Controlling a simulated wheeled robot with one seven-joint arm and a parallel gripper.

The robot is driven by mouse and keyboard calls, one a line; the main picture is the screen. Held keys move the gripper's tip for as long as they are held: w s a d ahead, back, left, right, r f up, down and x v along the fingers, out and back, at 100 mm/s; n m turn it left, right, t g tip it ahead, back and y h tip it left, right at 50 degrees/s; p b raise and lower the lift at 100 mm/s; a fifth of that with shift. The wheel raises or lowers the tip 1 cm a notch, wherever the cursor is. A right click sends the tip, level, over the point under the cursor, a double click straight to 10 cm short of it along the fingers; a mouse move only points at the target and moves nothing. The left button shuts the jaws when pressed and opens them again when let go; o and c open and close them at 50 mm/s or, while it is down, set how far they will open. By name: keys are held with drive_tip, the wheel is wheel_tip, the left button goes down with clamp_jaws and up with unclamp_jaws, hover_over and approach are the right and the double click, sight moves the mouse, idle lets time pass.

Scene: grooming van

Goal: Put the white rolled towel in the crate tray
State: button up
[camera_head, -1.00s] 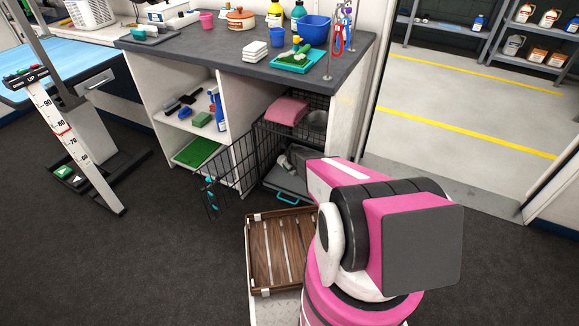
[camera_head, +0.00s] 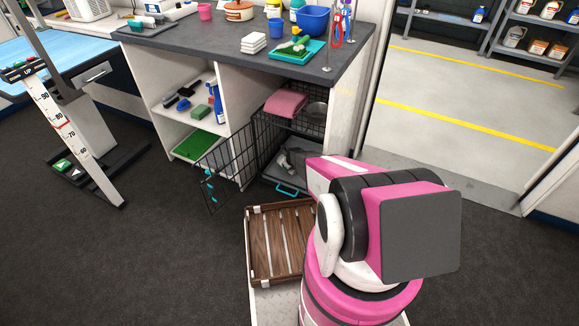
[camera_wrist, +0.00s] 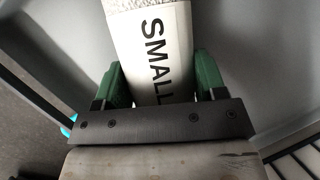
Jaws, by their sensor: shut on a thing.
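My gripper (camera_wrist: 155,88) has green fingers on both sides of a white rolled towel (camera_wrist: 150,45) with "SMALL" printed on its band. It is shut on the towel. In the head view my arm reaches into the lower part of the black wire crate (camera_head: 308,125), and the towel cannot be made out there. The grey crate tray (camera_head: 268,172) is at the crate's bottom, with a teal handle at its front. Grey tray-like surfaces surround the towel in the wrist view; whether the towel touches them I cannot tell.
The crate's wire door (camera_head: 228,168) stands open to the left. A pink folded towel (camera_head: 285,103) and a grey bowl lie on the level above the tray. A slatted wooden tray (camera_head: 280,240) is in front. The counter (camera_head: 225,45) above holds several items.

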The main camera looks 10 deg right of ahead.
drive_tip(key=shift+f, duration=0.6)
idle(0.3)
drive_tip(key=o, duration=1.1)
